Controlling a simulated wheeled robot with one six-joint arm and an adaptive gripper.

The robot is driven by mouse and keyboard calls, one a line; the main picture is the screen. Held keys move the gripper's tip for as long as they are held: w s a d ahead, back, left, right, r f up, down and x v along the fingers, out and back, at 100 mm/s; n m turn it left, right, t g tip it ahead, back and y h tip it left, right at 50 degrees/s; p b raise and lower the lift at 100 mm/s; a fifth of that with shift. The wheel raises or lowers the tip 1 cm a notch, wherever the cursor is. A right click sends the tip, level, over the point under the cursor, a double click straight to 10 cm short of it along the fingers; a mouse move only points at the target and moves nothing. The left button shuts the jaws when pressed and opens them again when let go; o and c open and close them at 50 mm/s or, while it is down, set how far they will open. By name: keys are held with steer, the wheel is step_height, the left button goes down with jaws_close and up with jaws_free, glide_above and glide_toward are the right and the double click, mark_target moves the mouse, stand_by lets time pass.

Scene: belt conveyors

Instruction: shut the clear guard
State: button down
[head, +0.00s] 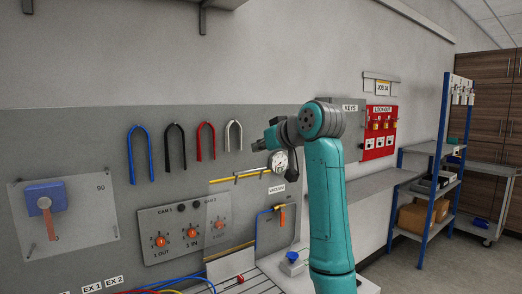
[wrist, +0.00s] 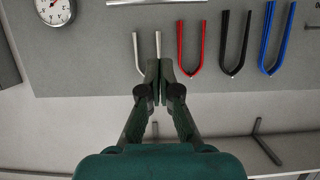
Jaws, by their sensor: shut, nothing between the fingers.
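A see-through sheet (head: 219,240) stands at the right side of the grey dial panel (head: 152,218) in the head view and overlaps its right part. It looks like the clear guard, but its hinge and how far it stands open cannot be told. The wrist view does not show it. My gripper (head: 262,145) is up and to the right of it, apart from it, near the gauge. In the wrist view my gripper (wrist: 159,70) is shut and empty, with its fingertips in front of the white U-shaped piece (wrist: 138,52).
Blue, black and red U-shaped pieces (head: 205,142) hang on the grey board. A gauge (head: 279,161) and a yellow pipe (head: 228,180) are close below my gripper. A blue switch (head: 42,196) sits at left. A red lock-out board (head: 379,133) and shelving stand at right.

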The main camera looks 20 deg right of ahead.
glide_above(252, 185)
steer(key=w, duration=0.3)
steer(key=f, duration=0.1)
steer(key=a+f, duration=0.1)
steer(key=shift+s+f, duration=0.1)
steer(key=shift+f, duration=0.2)
steer(key=shift+s+d+f, duration=0.35)
steer(key=shift+s+f, duration=0.25)
steer(key=shift+f, duration=0.1)
steer(key=shift+s+d+f, duration=0.15)
steer(key=shift+s+f, duration=0.55)
steer(key=shift+f, duration=0.1)
